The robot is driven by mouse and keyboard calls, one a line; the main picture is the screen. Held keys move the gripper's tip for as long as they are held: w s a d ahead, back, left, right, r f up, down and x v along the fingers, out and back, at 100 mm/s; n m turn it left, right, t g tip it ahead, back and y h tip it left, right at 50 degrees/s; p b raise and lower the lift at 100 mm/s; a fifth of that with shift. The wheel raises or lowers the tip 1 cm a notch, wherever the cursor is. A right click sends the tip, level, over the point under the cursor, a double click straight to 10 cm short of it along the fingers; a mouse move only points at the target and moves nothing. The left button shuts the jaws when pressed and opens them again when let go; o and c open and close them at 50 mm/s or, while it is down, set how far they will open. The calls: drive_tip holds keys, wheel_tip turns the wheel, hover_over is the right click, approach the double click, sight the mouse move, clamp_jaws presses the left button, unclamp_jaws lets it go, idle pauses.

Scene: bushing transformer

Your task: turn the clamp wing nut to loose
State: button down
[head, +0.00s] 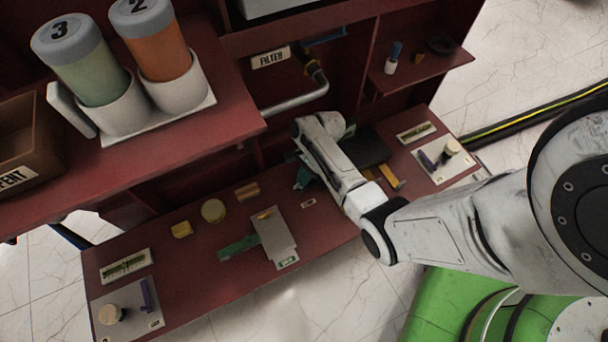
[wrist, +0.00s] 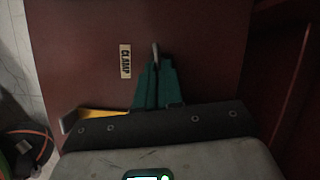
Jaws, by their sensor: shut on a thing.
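The wing nut (wrist: 156,50) shows in the wrist view as a small grey upright piece between my gripper's fingertips (wrist: 157,62). The two teal fingers are closed together on it, and their tips hide most of it. The CLAMP label (wrist: 125,61) lies on the red surface just left of the fingers. In the head view my gripper (head: 302,178) reaches low over the red lower shelf, partly hidden by my white arm, with the small clamp label (head: 308,203) in front of it. The nut cannot be made out there.
A yellow-orange piece (head: 390,177) lies close to my gripper's body. A grey plate (head: 273,238) and a round yellow piece (head: 213,210) lie to the left on the shelf. A pipe (head: 295,101) and the upper shelf's edge (head: 235,139) are close behind and above.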

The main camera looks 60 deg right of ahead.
drive_tip(key=n, duration=0.1)
drive_tip(key=n+g, duration=0.1)
drive_tip(key=n+p, duration=0.1)
drive_tip(key=shift+w+n+g, duration=0.25)
drive_tip(key=shift+n+g, duration=0.05)
drive_tip(key=shift+n, duration=0.1)
drive_tip(key=n, duration=0.1)
drive_tip(key=n+g, duration=0.1)
drive_tip(key=n, duration=0.1)
drive_tip(key=shift+w+n, duration=0.2)
drive_tip(key=shift+n, duration=0.1)
drive_tip(key=n+g, duration=0.1)
drive_tip(key=n, duration=0.1)
drive_tip(key=n+g, duration=0.1)
drive_tip(key=n, duration=0.1)
drive_tip(key=shift+w+a+f+h, duration=0.1)
drive_tip(key=shift+w+a+h, duration=0.05)
drive_tip(key=shift+h, duration=0.15)
drive_tip(key=shift+w+a+n+g+h, duration=0.1)
drive_tip(key=shift+n+g+h, duration=0.15)
drive_tip(key=shift+n, duration=0.75)
drive_tip(key=shift+a+n+g+h, duration=0.15)
drive_tip(key=shift+n+h, duration=0.1)
drive_tip(key=shift+n, duration=0.75)
drive_tip(key=shift+d, duration=0.1)
drive_tip(key=c, duration=1.3)
unclamp_jaws()
